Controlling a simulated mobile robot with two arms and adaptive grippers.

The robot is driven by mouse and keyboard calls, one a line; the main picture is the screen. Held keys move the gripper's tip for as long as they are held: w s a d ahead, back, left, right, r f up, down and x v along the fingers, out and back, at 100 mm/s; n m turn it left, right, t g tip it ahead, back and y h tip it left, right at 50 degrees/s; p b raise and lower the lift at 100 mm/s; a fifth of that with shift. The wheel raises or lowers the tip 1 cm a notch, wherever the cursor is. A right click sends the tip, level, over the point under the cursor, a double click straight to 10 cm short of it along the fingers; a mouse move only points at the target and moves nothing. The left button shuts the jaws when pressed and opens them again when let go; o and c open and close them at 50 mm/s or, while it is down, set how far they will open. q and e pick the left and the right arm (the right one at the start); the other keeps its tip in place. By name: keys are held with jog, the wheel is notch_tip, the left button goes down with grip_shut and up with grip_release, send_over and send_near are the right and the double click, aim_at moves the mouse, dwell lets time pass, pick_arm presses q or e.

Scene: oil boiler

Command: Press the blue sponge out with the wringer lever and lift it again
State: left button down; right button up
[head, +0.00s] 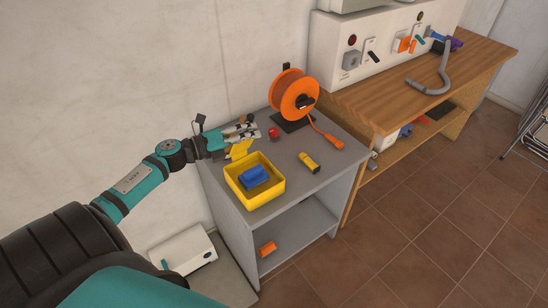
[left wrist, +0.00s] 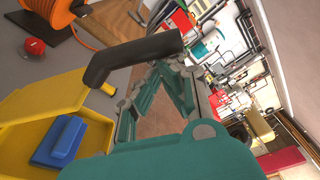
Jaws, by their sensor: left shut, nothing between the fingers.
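A blue sponge (head: 256,176) lies inside the yellow wringer tray (head: 266,204) on the grey cabinet top; it also shows in the left wrist view (left wrist: 60,140). A yellow lever part (head: 240,149) stands up at the tray's back edge, clear of the sponge. My left gripper (head: 250,131) is shut and empty, just above and behind this part. I cannot tell if they touch. In the left wrist view, a dark bent bar crosses in front of the tray; I cannot tell whether it is the lever's grip. My right gripper is out of view.
An orange cable reel (head: 296,97) stands behind the tray. A wooden bench (head: 370,100) with a white panel is at right. The wall is close behind.

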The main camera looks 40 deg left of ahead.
pick_arm(q)
jog(key=a+n, duration=0.1)
jog(key=w+a+r+n, duration=0.1)
jog(key=a, duration=0.3)
jog(key=shift+w+a+r+n+b, duration=0.2)
jog(key=shift+w+r+n+b, duration=0.1)
jog(key=shift+r+n+b, duration=0.1)
jog(key=shift+w+a+r+n+h, duration=0.3)
jog(key=shift+a+r+n, duration=0.25)
jog(key=shift+a, duration=0.25)
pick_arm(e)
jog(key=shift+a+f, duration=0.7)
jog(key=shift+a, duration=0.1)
pick_arm(q)
jog(key=shift+a, duration=0.1)
jog(key=shift+b, duration=0.3)
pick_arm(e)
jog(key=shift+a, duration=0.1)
